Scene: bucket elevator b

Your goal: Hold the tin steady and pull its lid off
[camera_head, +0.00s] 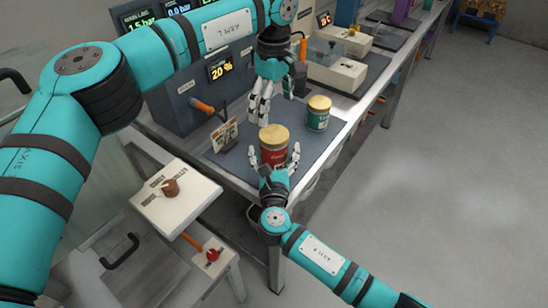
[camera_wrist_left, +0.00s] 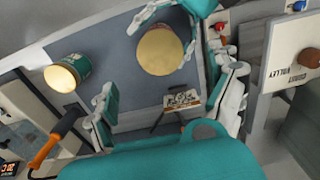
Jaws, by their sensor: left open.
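The red tin (camera_head: 273,155) with its gold lid (camera_head: 274,134) stands upright on the grey mat. From above, the lid shows as a gold disc in the left wrist view (camera_wrist_left: 160,50), and the tin's wall is mostly hidden there. My right gripper (camera_head: 274,152) is around the tin from the near side, one finger on each side, with small gaps showing. My left gripper (camera_head: 259,112) points down behind the tin, open and empty. In the left wrist view its fingers (camera_wrist_left: 166,105) are wide apart, and the lid lies beyond them.
A green tin (camera_head: 318,115) with a gold lid stands right of the red tin. A small picture card (camera_head: 224,135) on a stand is to the left. A grey panel with displays (camera_head: 220,70) rises behind. The mat (camera_head: 238,160) is bare near its front edge.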

